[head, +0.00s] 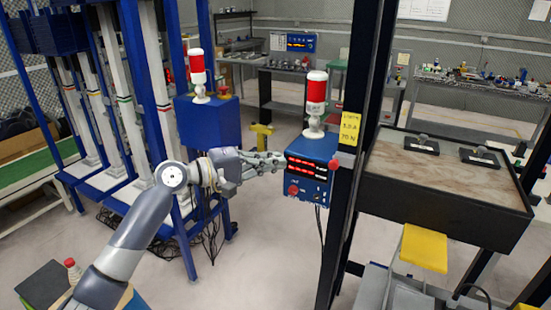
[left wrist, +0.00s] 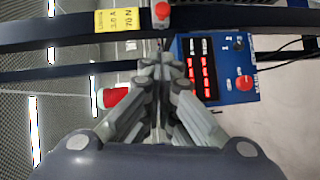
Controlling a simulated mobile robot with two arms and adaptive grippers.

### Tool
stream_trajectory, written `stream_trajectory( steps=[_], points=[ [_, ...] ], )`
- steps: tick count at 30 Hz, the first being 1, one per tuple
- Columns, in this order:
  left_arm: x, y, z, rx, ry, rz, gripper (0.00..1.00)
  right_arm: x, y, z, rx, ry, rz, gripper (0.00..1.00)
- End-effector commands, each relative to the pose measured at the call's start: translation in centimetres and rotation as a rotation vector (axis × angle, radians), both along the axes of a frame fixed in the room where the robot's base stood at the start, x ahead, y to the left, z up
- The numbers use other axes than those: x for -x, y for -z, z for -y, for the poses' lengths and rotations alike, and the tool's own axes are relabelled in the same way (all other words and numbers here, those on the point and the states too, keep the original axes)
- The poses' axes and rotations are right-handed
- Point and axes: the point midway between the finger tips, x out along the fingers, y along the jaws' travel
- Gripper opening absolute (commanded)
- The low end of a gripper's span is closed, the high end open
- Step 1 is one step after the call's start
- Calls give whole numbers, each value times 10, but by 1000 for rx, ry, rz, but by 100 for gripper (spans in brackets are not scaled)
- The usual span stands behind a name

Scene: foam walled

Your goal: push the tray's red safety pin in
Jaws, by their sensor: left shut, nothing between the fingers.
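The tray (head: 415,172) is a dark-rimmed bed with a mottled brown surface, at the right of the head view behind a dark post. A red round knob (head: 333,165), which looks like the safety pin, sticks out by the post below a yellow label. It also shows in the left wrist view (left wrist: 161,11) at the top, on a dark bar. My left gripper (head: 281,161) is shut and empty, pointing right at the blue control box, a short way left of the knob. In the left wrist view its fingertips (left wrist: 162,66) lie below the knob, apart from it.
The blue control box (head: 308,183) has red displays and its own red knob. A red and white lamp (head: 315,110) stands on it. The dark post (head: 350,200) rises right beside it. Blue frames (head: 165,60) stand left. Open floor lies below my arm.

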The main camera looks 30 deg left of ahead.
Motion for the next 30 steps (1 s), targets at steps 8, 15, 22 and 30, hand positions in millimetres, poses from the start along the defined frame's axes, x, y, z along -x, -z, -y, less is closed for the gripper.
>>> stream_trajectory(
  steps=[8, 15, 22, 30],
  points=[
    [-50, 1, 37, 5, 0, 0, 0, -1, -27, -6, -8, 0, 1, 40],
    [-60, 9, 69, 0, 0, 0, 0, -2, -44, -7, -8, -1, 2, 40],
    [-62, 13, 80, -1, -1, 0, 0, -2, -48, -6, -8, -1, 2, 40],
    [-62, 14, 81, -1, -1, 0, 0, -2, -47, -3, -3, -1, 2, 40]
  ],
)
